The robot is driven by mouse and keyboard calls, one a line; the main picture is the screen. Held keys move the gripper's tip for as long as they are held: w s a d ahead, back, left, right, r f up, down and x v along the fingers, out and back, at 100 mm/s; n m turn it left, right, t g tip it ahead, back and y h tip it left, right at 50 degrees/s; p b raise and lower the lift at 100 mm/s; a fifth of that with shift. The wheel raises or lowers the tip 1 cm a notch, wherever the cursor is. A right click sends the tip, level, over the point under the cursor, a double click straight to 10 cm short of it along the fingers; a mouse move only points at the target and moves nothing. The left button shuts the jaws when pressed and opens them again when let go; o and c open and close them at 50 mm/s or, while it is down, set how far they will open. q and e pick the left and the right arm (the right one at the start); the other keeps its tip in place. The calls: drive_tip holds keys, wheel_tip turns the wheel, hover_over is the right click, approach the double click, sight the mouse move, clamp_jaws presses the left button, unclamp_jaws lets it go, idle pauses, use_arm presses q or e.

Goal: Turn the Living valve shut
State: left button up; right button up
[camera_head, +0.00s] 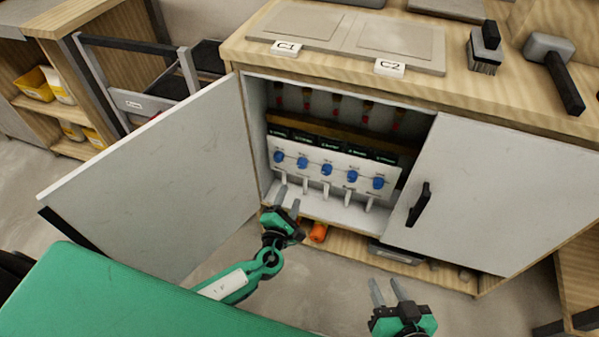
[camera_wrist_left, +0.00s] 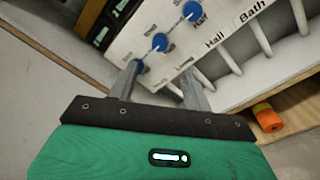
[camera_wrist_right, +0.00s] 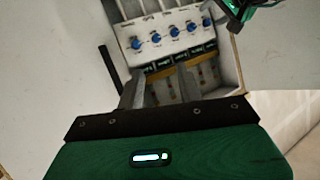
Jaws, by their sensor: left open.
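A white valve panel (camera_head: 318,186) stands inside the open cabinet, with a row of several blue knobs (camera_head: 327,169) and white pipes below. In the left wrist view I read "Hall" and "Bath" on it; I cannot make out a "Living" label, so I cannot tell which knob is the Living valve. My left gripper (camera_head: 288,198) is open and empty, in front of the panel's lower left part. In the left wrist view one fingertip overlaps the nearest blue knob (camera_wrist_left: 137,67); contact is unclear. My right gripper (camera_head: 386,286) is open and empty, low in front of the cabinet.
The left cabinet door (camera_head: 150,185) is swung open; the right door (camera_head: 490,195) with a black handle is shut. An orange roll (camera_head: 318,232) lies on the cabinet's bottom ledge. The worktop above holds tiles, signs C1 and C2, a brush (camera_head: 485,50) and a mallet (camera_head: 556,70).

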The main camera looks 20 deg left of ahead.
use_arm(q)
approach(301, 167)
drive_tip(key=w, duration=0.3)
drive_tip(key=w+b, duration=0.1)
drive_tip(key=w, duration=0.3)
drive_tip(key=shift+w+a+b, duration=0.15)
drive_tip(key=shift+w+b, duration=0.25)
drive_tip(key=shift+w+r, duration=0.1)
drive_tip(key=shift+w, duration=0.3)
use_arm(e)
drive_tip(key=w+r+t+y, duration=0.1)
drive_tip(key=w+r+t, duration=0.2)
drive_tip(key=r+t, duration=0.1)
drive_tip(key=shift+r, duration=0.85)
use_arm(q)
drive_tip(key=c, duration=1)
